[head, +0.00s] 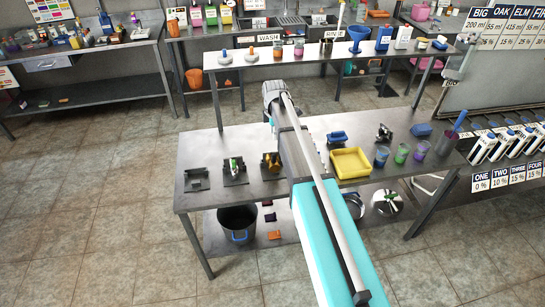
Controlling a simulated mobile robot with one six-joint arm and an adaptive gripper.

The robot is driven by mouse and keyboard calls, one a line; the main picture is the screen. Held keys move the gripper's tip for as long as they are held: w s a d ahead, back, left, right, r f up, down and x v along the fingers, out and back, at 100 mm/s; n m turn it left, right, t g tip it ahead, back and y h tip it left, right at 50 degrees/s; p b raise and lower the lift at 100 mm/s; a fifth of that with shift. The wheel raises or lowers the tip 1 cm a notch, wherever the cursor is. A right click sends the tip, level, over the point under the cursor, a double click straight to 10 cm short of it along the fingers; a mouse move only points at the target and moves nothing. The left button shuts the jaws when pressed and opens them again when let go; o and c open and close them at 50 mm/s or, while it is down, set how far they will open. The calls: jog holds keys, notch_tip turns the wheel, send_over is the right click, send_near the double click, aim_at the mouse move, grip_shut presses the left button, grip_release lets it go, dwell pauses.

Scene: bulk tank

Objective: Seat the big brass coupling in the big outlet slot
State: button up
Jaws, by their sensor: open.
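A brass-coloured piece (271,161) sits in a dark holder on the near steel table, just left of my arm. It looks like a coupling, but it is too small to tell whether it is the big one. I cannot make out the big outlet slot. A sign reading BIG (481,13) hangs at the upper right, above a grey metal panel (490,85). My arm reaches over the near table from the bottom of the view. Its fingers are hidden, and no held object shows.
The near table (215,146) also bears a dark holder with a green and white piece (234,167), a grey holder (197,180), a yellow tray (351,163) and coloured cups (401,154). A black bucket (238,222) stands on its lower shelf. Floor at left is clear.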

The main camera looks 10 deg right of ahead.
aim_at(274, 154)
jog(key=shift+w, duration=0.15)
dwell(0.3)
notch_tip(274, 154, down, 8)
jog(key=b, duration=0.8)
jog(key=shift+f+b, duration=0.2)
jog(key=shift+b, duration=0.15)
jog(key=shift+f, duration=0.1)
jog(key=shift+f+b, duration=2.45)
jog(key=shift+b, duration=0.15)
grip_shut()
